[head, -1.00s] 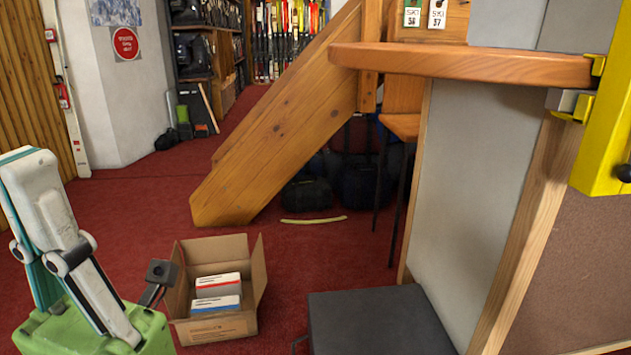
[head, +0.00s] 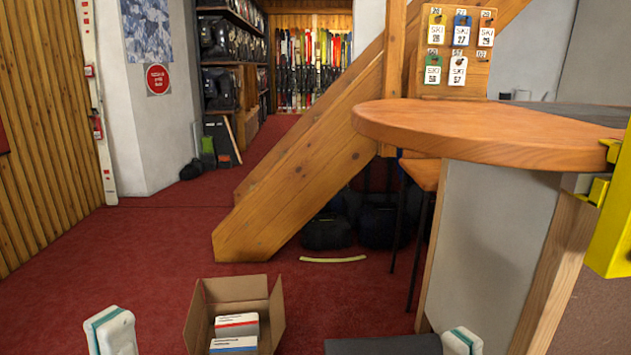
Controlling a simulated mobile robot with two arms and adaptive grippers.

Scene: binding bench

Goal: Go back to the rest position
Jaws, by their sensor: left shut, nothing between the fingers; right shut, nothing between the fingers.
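My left gripper (head: 111,331) shows at the bottom left of the head view. Only its white fingertips with a teal strip between them are in view, pointing up. It is shut and empty, left of an open cardboard box. My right gripper (head: 462,342) shows at the bottom edge, right of centre, just right of a dark grey surface. Only its white and teal tips are in view, shut and empty. The rest of both grippers and the arms is below the picture.
The open cardboard box (head: 273,319) holds white cartons on the red carpet. The dark grey surface (head: 385,346) lies at the bottom. A wooden counter (head: 470,135) with a grey panel stands at right, a slanted wooden beam (head: 300,185) behind. Carpet at left is clear.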

